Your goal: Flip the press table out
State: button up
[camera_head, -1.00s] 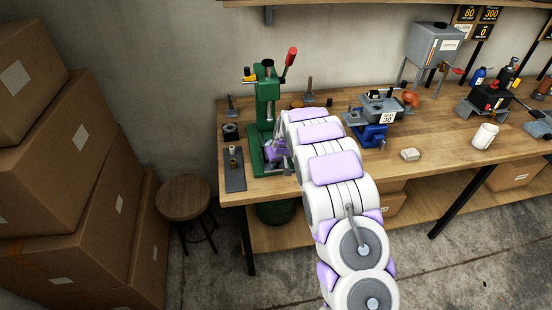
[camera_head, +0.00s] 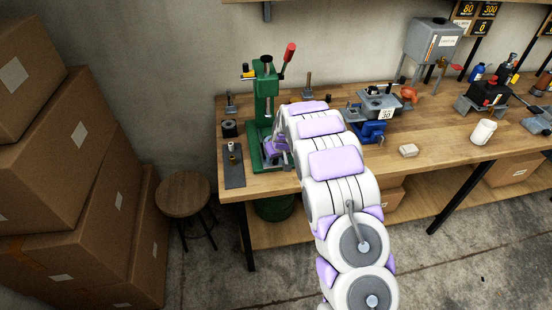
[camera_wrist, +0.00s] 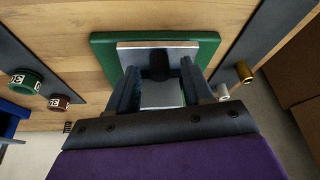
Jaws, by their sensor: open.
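The green press (camera_head: 266,90) stands upright at the left end of the wooden bench, with a red-knobbed lever at its top right. In the wrist view its green base (camera_wrist: 105,48) carries a flat silver plate (camera_wrist: 128,50), which looks like the press table. A second silver face (camera_wrist: 162,95) shows nearer, between my fingers, with a dark round part above it. My gripper (camera_wrist: 160,68) is open, its two dark fingers on either side of these parts. I cannot tell if the fingers touch them. In the head view my gripper (camera_head: 277,150) is low at the press, partly hidden by my arm.
A dark strip (camera_head: 234,172) with small cylinders lies left of the press. A blue-based device (camera_head: 372,130) stands to the right. A stool (camera_head: 184,194) and stacked cardboard boxes (camera_head: 75,140) are at the left. The bench front right of my arm is mostly clear.

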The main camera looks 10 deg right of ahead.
jog(key=p+v, duration=0.1)
jog(key=v, duration=1.5)
jog(key=shift+s+r, duration=0.1)
jog(key=shift+s, duration=0.15)
